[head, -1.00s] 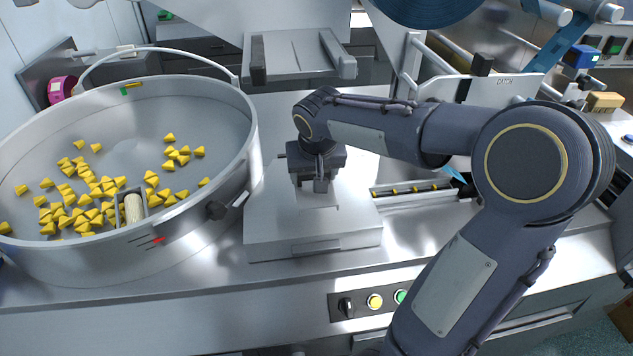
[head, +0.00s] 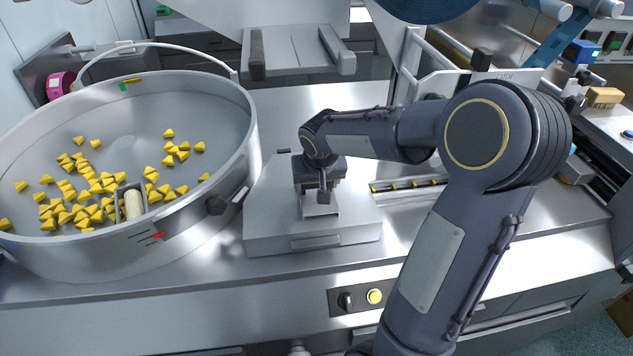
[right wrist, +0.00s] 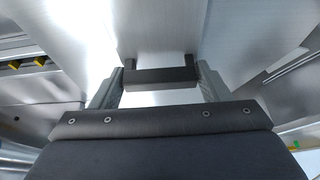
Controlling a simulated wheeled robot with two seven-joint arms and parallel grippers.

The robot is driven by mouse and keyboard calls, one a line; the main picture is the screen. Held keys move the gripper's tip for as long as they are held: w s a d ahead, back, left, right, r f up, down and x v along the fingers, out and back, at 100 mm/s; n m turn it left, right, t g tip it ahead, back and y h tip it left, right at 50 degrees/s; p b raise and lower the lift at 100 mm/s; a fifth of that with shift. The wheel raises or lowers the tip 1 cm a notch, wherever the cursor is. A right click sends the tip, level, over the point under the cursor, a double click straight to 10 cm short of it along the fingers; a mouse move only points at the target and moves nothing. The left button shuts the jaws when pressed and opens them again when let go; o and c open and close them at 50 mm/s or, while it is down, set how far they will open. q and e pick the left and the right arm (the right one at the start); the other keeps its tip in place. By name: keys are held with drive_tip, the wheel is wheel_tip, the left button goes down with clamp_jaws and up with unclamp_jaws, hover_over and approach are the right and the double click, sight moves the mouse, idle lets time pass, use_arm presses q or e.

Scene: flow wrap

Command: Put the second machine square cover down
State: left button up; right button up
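The square cover (head: 268,218) is a low, flat silver metal box lid in the middle of the bench, and it sits level. My right gripper (head: 322,200) points down over its top in the head view. In the right wrist view my right gripper's fingers (right wrist: 160,82) are wide apart. A dark handle bar (right wrist: 160,77) shows between the fingertips, on a bright metal surface. The fingers lie close to the bar's ends, but I see no clear grip on it. My left gripper is in neither view.
A big round bowl (head: 205,88) with yellow wedge pieces stands left of the cover. A narrow conveyor channel (head: 410,186) with yellow pieces runs to the right. A control panel with a yellow button (head: 375,296) is on the bench front. Bare bench lies behind the cover.

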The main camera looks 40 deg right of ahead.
drive_tip(key=o, duration=0.3)
drive_tip(key=shift+r, duration=0.1)
drive_tip(key=shift+r, duration=0.25)
drive_tip(key=v, duration=1.2)
drive_tip(key=s+a+f+n+y, duration=0.1)
drive_tip(key=s+a+f+y, duration=0.1)
drive_tip(key=s+a, duration=0.3)
drive_tip(key=s+a+f+n+t+y, duration=0.1)
drive_tip(key=s+a+f+y, duration=0.1)
drive_tip(key=s, duration=0.4)
drive_tip(key=s+a+f+n+y, duration=0.2)
drive_tip(key=s+a+f, duration=0.2)
drive_tip(key=s+a, duration=0.2)
drive_tip(key=shift+s+a+t, duration=0.3)
drive_tip(key=shift+a+t, duration=0.1)
drive_tip(key=shift+a, duration=0.5)
